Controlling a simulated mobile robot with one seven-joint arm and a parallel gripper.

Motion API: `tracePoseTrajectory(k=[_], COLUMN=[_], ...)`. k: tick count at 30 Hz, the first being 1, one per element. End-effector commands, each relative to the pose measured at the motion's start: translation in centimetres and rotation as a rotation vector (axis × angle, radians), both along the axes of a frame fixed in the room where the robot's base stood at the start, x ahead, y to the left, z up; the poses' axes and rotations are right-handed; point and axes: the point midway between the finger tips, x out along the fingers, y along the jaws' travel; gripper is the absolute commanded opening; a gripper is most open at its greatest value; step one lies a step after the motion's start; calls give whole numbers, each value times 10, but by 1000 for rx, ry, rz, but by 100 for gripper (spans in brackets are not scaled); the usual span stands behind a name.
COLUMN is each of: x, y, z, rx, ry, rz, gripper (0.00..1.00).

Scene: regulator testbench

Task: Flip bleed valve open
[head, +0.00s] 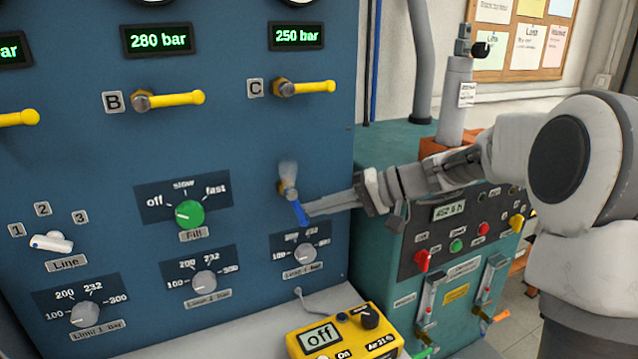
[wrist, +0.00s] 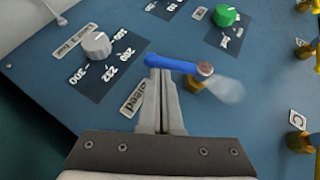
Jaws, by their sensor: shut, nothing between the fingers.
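The bleed valve has a blue lever (head: 299,211) on the blue panel, below the yellow handle marked C. In the head view the lever points down and slightly right from its brass body (head: 286,188). A whitish puff (head: 288,169) shows just above the body. My gripper (head: 308,210) is shut and empty, its fingertips at the lever's lower end. In the wrist view the blue lever (wrist: 172,63) lies across the tips of my shut fingers (wrist: 159,78), seemingly touching them. The "Bleed" label (wrist: 133,98) is partly hidden behind the fingers.
The green Fill knob (head: 189,213) and grey Limit knob (head: 304,254) are near the valve. Yellow handles B (head: 170,100) and C (head: 305,88) are above. A yellow meter reading "off" (head: 343,335) sits below. A teal machine (head: 395,250) stands to the right.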

Motion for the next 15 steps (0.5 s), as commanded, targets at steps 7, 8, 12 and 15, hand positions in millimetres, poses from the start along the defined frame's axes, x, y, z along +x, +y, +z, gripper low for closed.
tracePoseTrajectory(k=[7,8,12,15], x=[-3,-3,-5,-5], y=[7,8,11,12], z=[-13,-14,-16,-16], rx=[-2,-2,-3,-3], ry=[2,2,1,1], rz=[0,0,0,0], gripper=[0,0,0,0])
